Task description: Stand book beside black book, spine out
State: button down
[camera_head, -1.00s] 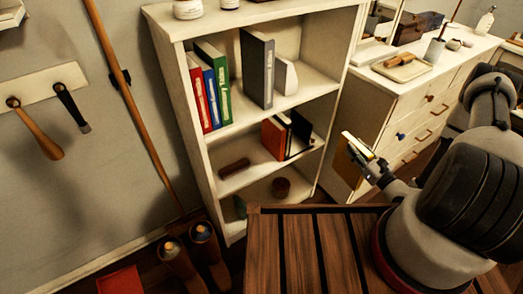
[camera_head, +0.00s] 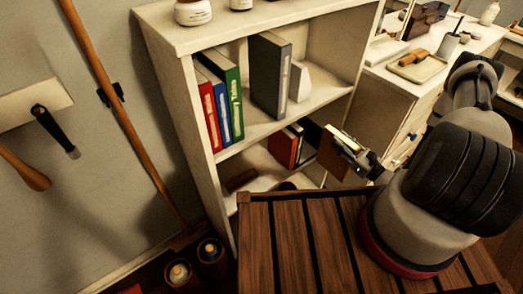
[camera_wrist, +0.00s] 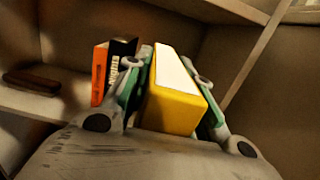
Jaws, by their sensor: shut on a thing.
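My gripper (camera_head: 360,163) is shut on a yellow book (camera_head: 338,150), held at the right front of the shelf unit. In the wrist view, the yellow book (camera_wrist: 172,108) stands between the two fingers (camera_wrist: 172,75), white page edges on top and a yellow face toward the camera. The black book (camera_wrist: 122,50) stands beside an orange book (camera_wrist: 99,75) on the shelf, left of the held book. The left finger partly covers the black book. In the head view, the black book (camera_head: 299,143) and orange book (camera_head: 283,148) are on the middle shelf.
The upper shelf holds red (camera_head: 209,113), blue (camera_head: 217,105) and green (camera_head: 232,100) books, a grey book (camera_head: 268,75) and a white bookend (camera_head: 300,80). A brown object (camera_wrist: 32,82) lies left on the middle shelf. A dresser (camera_head: 400,95) stands right of the shelf unit.

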aim_at(324, 141)
jog(key=w+a+f, duration=0.3)
jog(key=w+a, duration=0.7)
jog(key=w, duration=0.5)
jog(key=shift+w+a+f, duration=0.2)
jog(key=shift+w+a, duration=0.1)
jog(key=shift+a, duration=0.1)
jog(key=shift+f, duration=0.15)
jog(key=c, duration=1.2)
grip_release()
jog(key=v, duration=1.2)
